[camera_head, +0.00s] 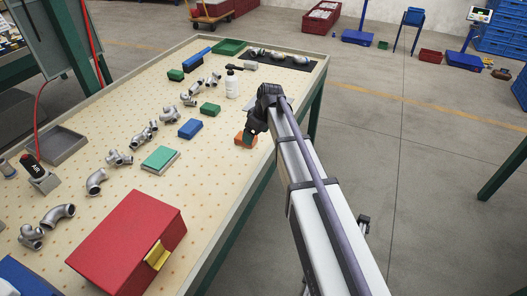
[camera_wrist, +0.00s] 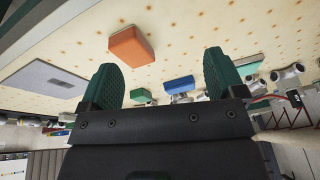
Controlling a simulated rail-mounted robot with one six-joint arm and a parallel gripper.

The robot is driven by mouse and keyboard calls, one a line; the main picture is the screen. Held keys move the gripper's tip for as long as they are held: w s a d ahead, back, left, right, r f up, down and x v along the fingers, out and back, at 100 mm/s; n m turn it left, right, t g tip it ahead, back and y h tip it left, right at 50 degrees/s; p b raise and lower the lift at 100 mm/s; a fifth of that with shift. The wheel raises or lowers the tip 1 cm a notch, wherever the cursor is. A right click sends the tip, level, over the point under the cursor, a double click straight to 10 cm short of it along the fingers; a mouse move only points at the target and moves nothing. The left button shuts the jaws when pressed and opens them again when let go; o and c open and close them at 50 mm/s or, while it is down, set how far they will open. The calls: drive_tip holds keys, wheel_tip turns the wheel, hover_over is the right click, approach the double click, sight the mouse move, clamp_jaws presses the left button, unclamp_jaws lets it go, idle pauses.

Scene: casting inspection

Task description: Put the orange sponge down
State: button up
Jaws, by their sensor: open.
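The orange sponge (camera_head: 245,139) lies on the perforated table top near its right edge, just beside and partly behind my gripper (camera_head: 256,126) in the head view. In the wrist view the orange sponge (camera_wrist: 131,46) lies flat against the table surface, beyond the fingertips and clear of them. My gripper (camera_wrist: 163,70) shows there with its two green ribbed fingers wide apart and nothing between them.
The table (camera_head: 225,165) also bears a blue sponge (camera_head: 190,128), a green sponge (camera_head: 210,109), a white bottle (camera_head: 232,84), a green-topped block (camera_head: 160,159), a red box (camera_head: 125,240) and several metal pipe fittings. Bare table lies around the orange sponge.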

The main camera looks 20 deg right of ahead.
drive_tip(key=s+a+m+g+h+p, duration=0.1)
drive_tip(key=s+m, duration=0.6)
drive_tip(key=s, duration=1.9)
drive_tip(key=shift+s+a+r+m+g+h, duration=0.15)
drive_tip(key=shift+a+r+m+g+h, duration=0.25)
drive_tip(key=shift+h, duration=0.5)
drive_tip(key=shift+d, duration=0.1)
drive_tip(key=shift+o, duration=0.4)
